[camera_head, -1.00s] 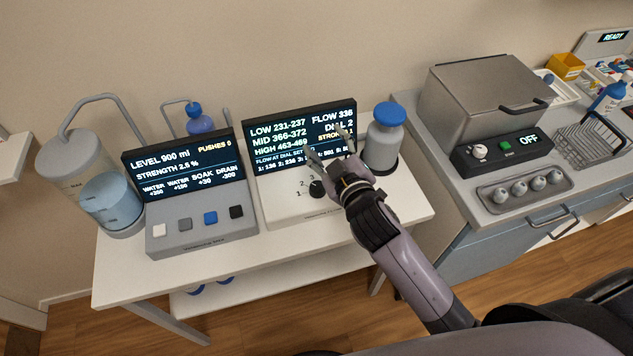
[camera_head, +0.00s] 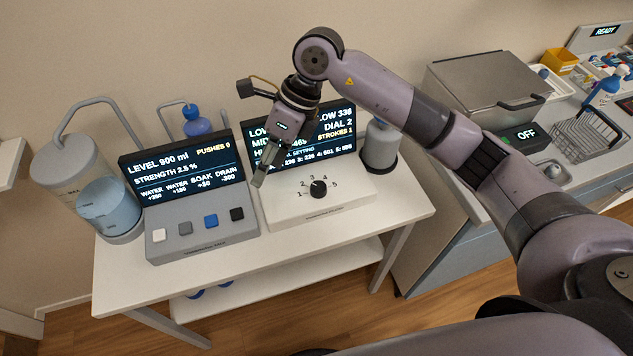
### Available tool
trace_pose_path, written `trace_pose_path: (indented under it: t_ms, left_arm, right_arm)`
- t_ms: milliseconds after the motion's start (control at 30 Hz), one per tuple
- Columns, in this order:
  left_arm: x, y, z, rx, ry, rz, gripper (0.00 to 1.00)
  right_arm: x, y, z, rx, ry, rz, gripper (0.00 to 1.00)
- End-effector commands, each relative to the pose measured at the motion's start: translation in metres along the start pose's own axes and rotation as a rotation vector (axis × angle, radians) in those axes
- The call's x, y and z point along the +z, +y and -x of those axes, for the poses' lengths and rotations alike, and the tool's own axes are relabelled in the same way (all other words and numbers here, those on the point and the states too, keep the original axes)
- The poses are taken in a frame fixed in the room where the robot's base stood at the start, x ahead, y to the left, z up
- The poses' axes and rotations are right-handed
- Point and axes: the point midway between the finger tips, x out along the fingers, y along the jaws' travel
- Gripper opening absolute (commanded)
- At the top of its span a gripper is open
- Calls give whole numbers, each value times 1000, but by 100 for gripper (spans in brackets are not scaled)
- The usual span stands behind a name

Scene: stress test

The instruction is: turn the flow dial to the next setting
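The flow dial (camera_head: 318,189) is a black knob on the sloped front of a white console (camera_head: 345,203), with numbers 1 to 5 around it. The console's screen (camera_head: 336,127) reads DIAL 2 and STROKES 1, with a flow figure that looks like 336. My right gripper (camera_head: 260,181) points down in front of the screen's left part, up and left of the dial and apart from it in the picture. Its fingers appear edge-on as one narrow bar, so their opening is unclear. The arm hides part of the screen text. My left gripper is not in view.
A blue-capped bottle (camera_head: 381,148) stands right of the dial console, partly behind my arm. A metal lidded box (camera_head: 480,82) and wire rack (camera_head: 588,138) are on the right counter.

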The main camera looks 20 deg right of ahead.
Motion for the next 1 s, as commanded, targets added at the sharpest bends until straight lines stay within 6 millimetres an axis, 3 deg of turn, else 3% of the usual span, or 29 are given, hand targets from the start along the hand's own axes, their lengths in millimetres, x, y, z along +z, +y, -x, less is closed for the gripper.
trace_pose_path:
  t_ms: [33, 133, 233, 367, 567, 1000]
  left_arm:
    - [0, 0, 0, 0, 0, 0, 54]
    - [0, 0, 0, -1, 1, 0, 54]
    - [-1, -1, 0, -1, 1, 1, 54]
    - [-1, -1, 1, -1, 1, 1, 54]
    - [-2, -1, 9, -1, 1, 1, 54]
    - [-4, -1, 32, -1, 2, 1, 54]
  right_arm:
    - [-13, -22, 15, -95, 85, -5, 54]
    - [-36, -52, 41, -234, 223, -31, 54]
    - [-51, -68, 60, -315, 306, -55, 54]
    - [-59, -76, 66, -352, 347, -70, 54]
    - [-69, -83, 44, -348, 351, -72, 54]
    - [-100, -113, -41, -346, 348, -71, 54]
